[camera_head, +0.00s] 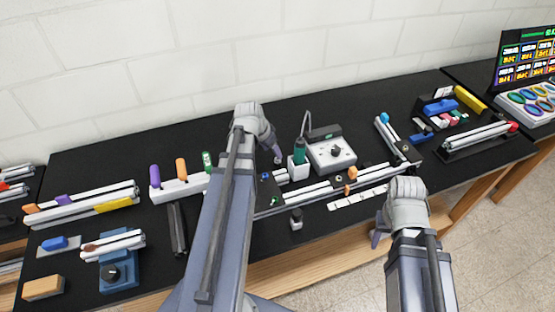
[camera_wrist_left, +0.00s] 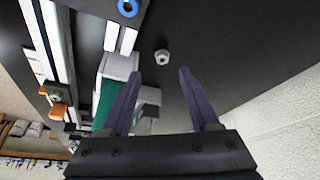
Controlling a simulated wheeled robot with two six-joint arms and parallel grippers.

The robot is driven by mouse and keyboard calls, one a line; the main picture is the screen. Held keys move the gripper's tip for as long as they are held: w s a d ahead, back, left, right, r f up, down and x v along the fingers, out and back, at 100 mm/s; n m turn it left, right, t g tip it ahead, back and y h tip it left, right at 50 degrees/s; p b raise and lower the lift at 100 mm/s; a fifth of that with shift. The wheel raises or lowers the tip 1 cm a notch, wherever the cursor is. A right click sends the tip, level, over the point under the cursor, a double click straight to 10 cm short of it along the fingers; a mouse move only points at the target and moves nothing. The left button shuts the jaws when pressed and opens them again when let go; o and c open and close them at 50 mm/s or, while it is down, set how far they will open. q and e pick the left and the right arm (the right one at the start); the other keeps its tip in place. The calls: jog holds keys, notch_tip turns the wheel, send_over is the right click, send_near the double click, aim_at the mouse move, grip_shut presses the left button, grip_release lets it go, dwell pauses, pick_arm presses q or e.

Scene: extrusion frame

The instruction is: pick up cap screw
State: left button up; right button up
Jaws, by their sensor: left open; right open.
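A small grey cap screw (camera_wrist_left: 162,57) stands on the black bench top in the left wrist view, just beyond and between my left fingertips, not touching them. My left gripper (camera_wrist_left: 160,74) is open and empty, with its two purple fingers either side of the line to the screw. In the head view my left gripper (camera_head: 277,157) is over the back of the bench, left of the green screwdriver (camera_head: 299,150); I cannot make out the screw clearly there. My right gripper (camera_head: 378,232) is open and empty near the bench's front edge.
The green screwdriver in its white holder (camera_head: 299,170) stands close to my left gripper, beside a white control box (camera_head: 331,154). White extrusions (camera_head: 320,192) lie in front. The bench top behind my left gripper is clear up to the white wall (camera_head: 200,60).

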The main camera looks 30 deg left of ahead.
aim_at(277, 159)
pick_arm(q)
jog(key=b+x, duration=0.1)
jog(key=x, duration=0.1)
jog(key=shift+w+a+f+b, duration=0.1)
jog(key=shift+w+f+b, duration=0.1)
jog(key=shift+f+b, duration=0.2)
jog(key=shift+r, duration=0.15)
jog(key=b+x, duration=0.4)
jog(key=x, duration=0.1)
jog(key=shift+a+b, duration=0.1)
jog(key=shift+b, duration=0.25)
grip_shut()
